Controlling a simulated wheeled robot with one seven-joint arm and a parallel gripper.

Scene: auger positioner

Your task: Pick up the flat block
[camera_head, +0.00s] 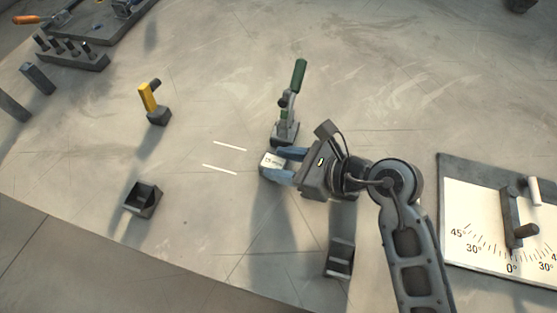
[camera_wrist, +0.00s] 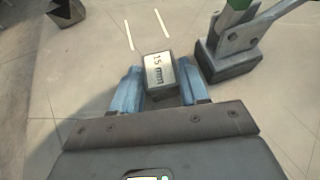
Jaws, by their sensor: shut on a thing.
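The flat block (camera_head: 272,161) is a small block with a pale top face and dark sides. In the wrist view the block (camera_wrist: 160,71) shows the marking "15 mm" on its pale face. My gripper (camera_head: 281,168) has its two blue fingers on either side of the block and is shut on it. In the wrist view the blue fingertips (camera_wrist: 158,84) flank the block's near part. A shadow lies on the surface below the block, but I cannot tell exactly how high it is held.
A green-handled toggle clamp (camera_head: 286,125) stands close behind my gripper. A dark open box (camera_head: 143,199) and a yellow-handled piece (camera_head: 152,103) are to the left. An angle-scale board (camera_head: 490,222) is at right. Two white lines (camera_head: 220,169) mark clear surface left of the block.

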